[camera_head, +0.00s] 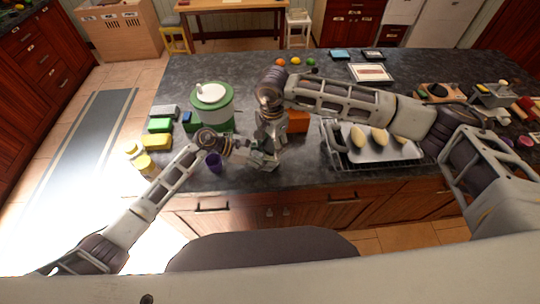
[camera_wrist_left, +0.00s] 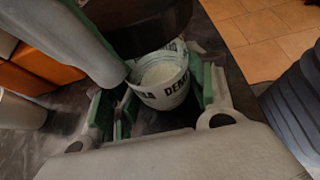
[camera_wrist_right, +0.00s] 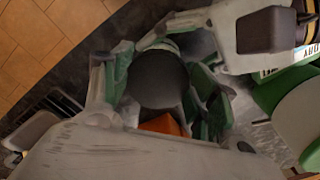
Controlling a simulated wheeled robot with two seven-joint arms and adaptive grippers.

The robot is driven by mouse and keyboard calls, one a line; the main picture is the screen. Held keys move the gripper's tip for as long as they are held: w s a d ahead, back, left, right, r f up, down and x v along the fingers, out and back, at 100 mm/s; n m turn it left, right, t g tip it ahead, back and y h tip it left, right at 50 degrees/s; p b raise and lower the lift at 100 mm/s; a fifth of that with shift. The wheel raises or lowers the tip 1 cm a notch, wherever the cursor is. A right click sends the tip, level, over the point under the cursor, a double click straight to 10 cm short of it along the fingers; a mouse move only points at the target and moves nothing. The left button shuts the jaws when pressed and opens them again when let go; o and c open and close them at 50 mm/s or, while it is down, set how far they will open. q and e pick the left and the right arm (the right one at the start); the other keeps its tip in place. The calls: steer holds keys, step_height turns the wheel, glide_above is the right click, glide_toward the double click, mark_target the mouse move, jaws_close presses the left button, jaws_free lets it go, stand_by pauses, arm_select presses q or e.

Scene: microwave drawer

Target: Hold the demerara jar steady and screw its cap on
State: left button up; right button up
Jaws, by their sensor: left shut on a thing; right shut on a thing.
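The demerara jar (camera_wrist_left: 167,93) has a white label with dark letters and an open top showing pale contents. My left gripper (camera_head: 252,155) is shut around it, its green-padded fingers on either side in the left wrist view. A dark round cap (camera_wrist_right: 158,78) sits between the green-padded fingers of my right gripper (camera_head: 268,148), which is shut on it. A dark cylinder, apparently the cap (camera_wrist_left: 150,22), shows above the jar mouth in the left wrist view. The mouth is partly visible, so the cap looks apart from it. The grippers hide the jar in the head view.
An orange block (camera_head: 298,122) stands just behind my right gripper. A rack with a tray (camera_head: 372,153) lies to the right.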

steer(key=shift+s+d+f, duration=0.25)
steer(key=shift+d+f, duration=0.1)
steer(key=shift+a+m, duration=0.1)
steer(key=shift+m, duration=2.2)
steer(key=shift+s, duration=0.1)
steer(key=o, duration=0.9)
steer(key=shift+o, duration=0.6)
steer(key=shift+r, duration=0.15)
steer(key=shift+a+r, duration=0.1)
steer(key=shift+w+n, duration=0.2)
steer(key=shift+n, duration=0.1)
steer(key=shift+n, duration=2.1)
